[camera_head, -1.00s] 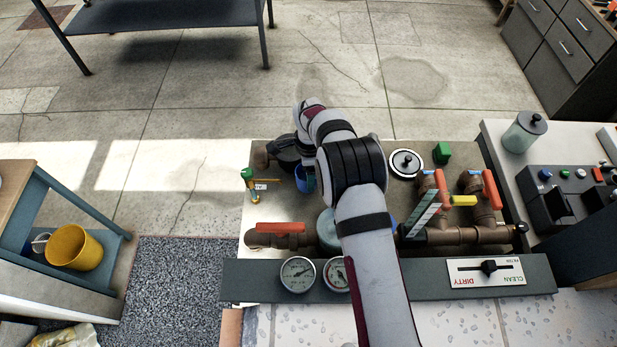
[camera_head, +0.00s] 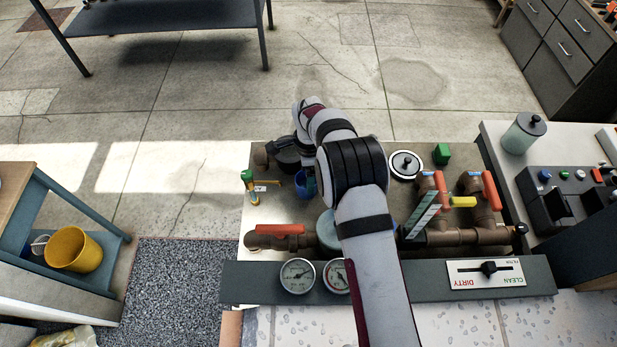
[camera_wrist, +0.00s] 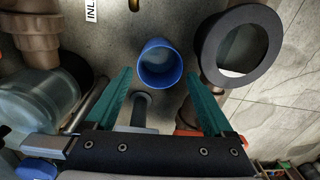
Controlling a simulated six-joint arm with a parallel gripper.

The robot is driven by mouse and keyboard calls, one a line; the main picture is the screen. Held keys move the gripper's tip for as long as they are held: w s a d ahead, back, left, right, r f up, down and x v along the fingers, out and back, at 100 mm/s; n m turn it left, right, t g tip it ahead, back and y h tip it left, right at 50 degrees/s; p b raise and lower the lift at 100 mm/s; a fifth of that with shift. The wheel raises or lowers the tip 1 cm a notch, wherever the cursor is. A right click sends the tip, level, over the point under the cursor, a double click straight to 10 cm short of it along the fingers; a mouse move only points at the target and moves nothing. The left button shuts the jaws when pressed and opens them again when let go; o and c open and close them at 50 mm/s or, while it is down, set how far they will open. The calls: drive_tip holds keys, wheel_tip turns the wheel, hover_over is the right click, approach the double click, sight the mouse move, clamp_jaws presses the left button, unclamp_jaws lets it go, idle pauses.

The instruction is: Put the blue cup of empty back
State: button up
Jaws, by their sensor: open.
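The blue cup (camera_wrist: 160,63) stands with its open mouth toward the wrist camera. Its inside looks empty, though the bottom is dim. It also shows in the head view (camera_head: 300,184), partly hidden by my arm. My gripper (camera_wrist: 159,76) is open, with one teal finger to the left of the cup and one to the right. The cup lies between and slightly beyond the fingertips, with a visible gap at each side. I cannot tell the height of the fingers against the rim.
A wide black-rimmed round opening (camera_wrist: 236,46) is close at the cup's right in the wrist view. Brown pipes with orange handles (camera_head: 280,229), gauges (camera_head: 297,276) and a green block (camera_head: 441,154) crowd the panel. A yellow bucket (camera_head: 74,249) is on the left shelf.

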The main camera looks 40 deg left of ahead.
wheel_tip(320, 180, up, 9)
drive_tip(key=w+d+r, duration=0.1)
drive_tip(key=d+r, duration=0.6)
drive_tip(key=d, duration=0.4)
drive_tip(key=w+d+r, duration=0.1)
drive_tip(key=d+r, duration=0.7)
drive_tip(key=d, duration=0.4)
drive_tip(key=s+d+r+n+y, duration=0.1)
drive_tip(key=s+d+r, duration=0.2)
drive_tip(key=s+d, duration=0.85)
drive_tip(key=s+d+f+n, duration=0.1)
drive_tip(key=s+d+f, duration=0.1)
drive_tip(key=s+d, duration=0.4)
drive_tip(key=shift+s, duration=0.75)
drive_tip(key=shift+f, duration=0.1)
